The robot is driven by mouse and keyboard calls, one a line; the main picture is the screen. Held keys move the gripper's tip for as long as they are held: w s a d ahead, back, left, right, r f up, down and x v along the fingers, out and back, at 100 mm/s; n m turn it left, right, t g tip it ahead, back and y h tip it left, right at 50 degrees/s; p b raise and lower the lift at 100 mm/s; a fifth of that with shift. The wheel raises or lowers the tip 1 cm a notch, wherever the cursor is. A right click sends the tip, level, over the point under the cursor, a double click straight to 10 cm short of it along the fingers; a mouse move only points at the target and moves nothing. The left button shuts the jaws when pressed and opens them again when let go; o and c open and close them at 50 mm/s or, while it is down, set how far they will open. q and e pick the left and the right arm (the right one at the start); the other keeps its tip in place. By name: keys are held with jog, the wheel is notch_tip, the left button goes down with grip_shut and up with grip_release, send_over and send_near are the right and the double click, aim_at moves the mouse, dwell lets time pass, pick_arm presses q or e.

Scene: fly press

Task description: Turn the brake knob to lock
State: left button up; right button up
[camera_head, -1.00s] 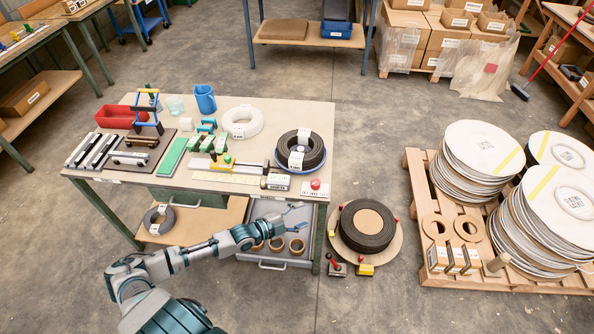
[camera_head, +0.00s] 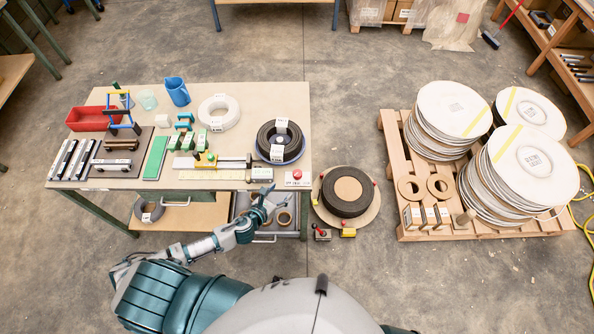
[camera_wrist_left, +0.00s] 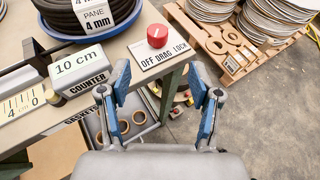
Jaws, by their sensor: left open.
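The red brake knob (camera_head: 297,174) sits on a white plate at the table's front right corner. In the left wrist view the knob (camera_wrist_left: 157,36) stands upright on the plate (camera_wrist_left: 160,54), which reads OFF, DRAG, LOCK. I cannot tell for sure which word the knob points to. My left gripper (camera_head: 270,198) is open and empty, in front of the table's front edge and to the left of the knob. In the left wrist view its two blue fingers (camera_wrist_left: 158,78) are spread apart, with the knob beyond them and untouched. My right gripper is out of view.
A 10 cm counter box (camera_wrist_left: 79,70) stands left of the plate, and a blue dish with a black coil (camera_head: 281,141) lies behind. An open drawer (camera_wrist_left: 128,124) with tan rings is below. A black reel (camera_head: 347,192) stands on the floor at right.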

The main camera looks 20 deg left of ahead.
aim_at(296, 175)
pick_arm(q)
jog(key=x, duration=0.4)
jog(key=a+x, duration=0.1)
jog(key=x, duration=0.2)
jog(key=shift+f, duration=0.1)
jog(key=x, duration=0.4)
jog(key=b+x, duration=0.1)
jog(key=x, duration=0.1)
jog(key=shift+d, duration=0.35)
jog(key=shift+w+d+f, duration=0.15)
jog(key=shift+w+d, duration=0.15)
jog(key=shift+w, duration=0.2)
jog(key=shift+a, duration=0.35)
jog(key=shift+c, duration=1.4)
jog(key=shift+a, duration=0.15)
jog(key=c, duration=0.8)
jog(key=shift+c, duration=0.4)
jog(key=shift+d, duration=0.2)
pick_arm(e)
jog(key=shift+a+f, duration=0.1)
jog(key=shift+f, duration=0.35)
